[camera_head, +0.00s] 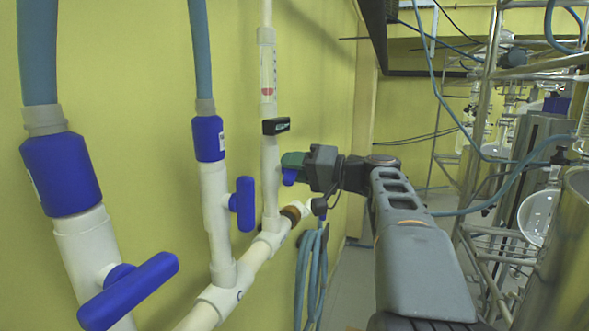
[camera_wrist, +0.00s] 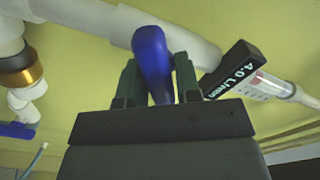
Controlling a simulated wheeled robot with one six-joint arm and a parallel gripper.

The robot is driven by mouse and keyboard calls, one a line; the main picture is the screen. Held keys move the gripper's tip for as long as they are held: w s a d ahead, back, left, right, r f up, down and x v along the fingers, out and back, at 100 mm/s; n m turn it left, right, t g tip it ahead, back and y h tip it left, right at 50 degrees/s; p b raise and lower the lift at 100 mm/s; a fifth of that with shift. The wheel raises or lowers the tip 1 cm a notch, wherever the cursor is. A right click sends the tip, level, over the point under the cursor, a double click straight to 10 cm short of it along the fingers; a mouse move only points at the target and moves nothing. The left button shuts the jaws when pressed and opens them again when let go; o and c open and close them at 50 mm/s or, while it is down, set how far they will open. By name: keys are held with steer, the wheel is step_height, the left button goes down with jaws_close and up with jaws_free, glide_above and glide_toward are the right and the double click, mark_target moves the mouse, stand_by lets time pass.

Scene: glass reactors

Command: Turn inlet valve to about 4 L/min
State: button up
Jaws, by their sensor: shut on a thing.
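The blue inlet valve handle (camera_wrist: 153,55) stands between the two dark green fingers of my gripper (camera_wrist: 157,85) in the wrist view, and the gripper is shut on it. In the head view my gripper (camera_head: 293,160) is at the white vertical pipe (camera_head: 270,185), and only a small part of the blue handle (camera_head: 289,177) shows below the fingers. A black display (camera_wrist: 234,70) beside the handle reads 4.0 L/min in the wrist view. The display (camera_head: 276,126) sits above the gripper in the head view, below a clear flow meter (camera_head: 268,65) with a red mark.
Two other blue valve handles, one middle (camera_head: 243,204) and one near left (camera_head: 128,291), stick out from white pipes. A coiled blue hose (camera_head: 312,265) hangs below my gripper. Metal frames and glass vessels (camera_head: 538,217) stand at the right. The yellow wall is close behind the pipes.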

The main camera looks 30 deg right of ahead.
stand_by(0.3)
steer(key=o, duration=0.8)
steer(key=b+v, duration=0.3)
steer(key=v, duration=1.1)
steer(key=shift+a, duration=0.1)
